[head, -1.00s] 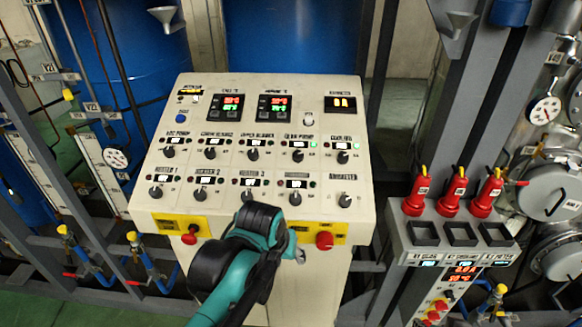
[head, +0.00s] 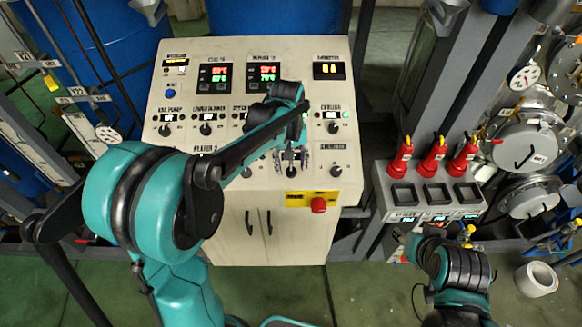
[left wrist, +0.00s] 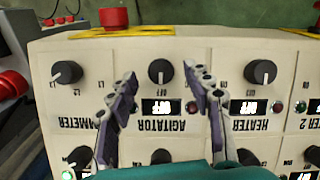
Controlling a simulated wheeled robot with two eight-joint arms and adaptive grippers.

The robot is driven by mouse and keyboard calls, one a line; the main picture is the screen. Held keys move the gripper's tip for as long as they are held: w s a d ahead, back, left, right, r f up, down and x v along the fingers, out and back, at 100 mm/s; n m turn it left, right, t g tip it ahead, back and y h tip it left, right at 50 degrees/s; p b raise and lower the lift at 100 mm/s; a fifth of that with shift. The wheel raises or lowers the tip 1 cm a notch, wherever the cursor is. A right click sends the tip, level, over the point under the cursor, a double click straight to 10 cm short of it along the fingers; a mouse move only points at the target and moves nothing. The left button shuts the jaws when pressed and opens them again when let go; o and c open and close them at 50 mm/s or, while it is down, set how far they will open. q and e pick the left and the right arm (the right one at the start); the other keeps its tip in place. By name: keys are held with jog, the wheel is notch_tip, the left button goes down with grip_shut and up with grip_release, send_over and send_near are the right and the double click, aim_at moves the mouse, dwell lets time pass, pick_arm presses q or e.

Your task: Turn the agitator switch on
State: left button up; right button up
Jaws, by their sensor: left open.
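The agitator switch is a black rotary knob (left wrist: 160,71) on the cream control panel (head: 235,50). In the left wrist view the panel is upside down, and the AGITATOR label and a small display reading OFF are below the knob. My left gripper (left wrist: 161,90) is open and empty, its fingers on either side of the label and display, with the knob between and beyond the tips. Contact is not visible. In the head view the left gripper (head: 291,157) hangs over the panel's lower row, just above the agitator knob (head: 291,172). My forearm hides several controls.
The ammeter knob (left wrist: 67,72) and a heater knob (left wrist: 260,72) flank the agitator knob. A red emergency button (head: 319,205) sits on a yellow plate below. Part of my right arm shows at lower right.

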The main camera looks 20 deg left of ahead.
aim_at(291, 172)
pick_arm(q)
jog(key=shift+w+f, duration=0.1)
jog(key=shift+f, duration=1)
jog(key=c, duration=1.2)
jog(key=shift+o, duration=0.2)
jog(key=m+y+b, duration=0.1)
jog(key=m, duration=0.1)
jog(key=m+y+b, duration=0.1)
jog(key=m, duration=0.2)
jog(key=shift+d+f, duration=0.1)
jog(key=shift+d, duration=0.1)
jog(key=m+y+b, duration=0.2)
jog(key=m, duration=0.4)
jog(key=shift+t, duration=0.3)
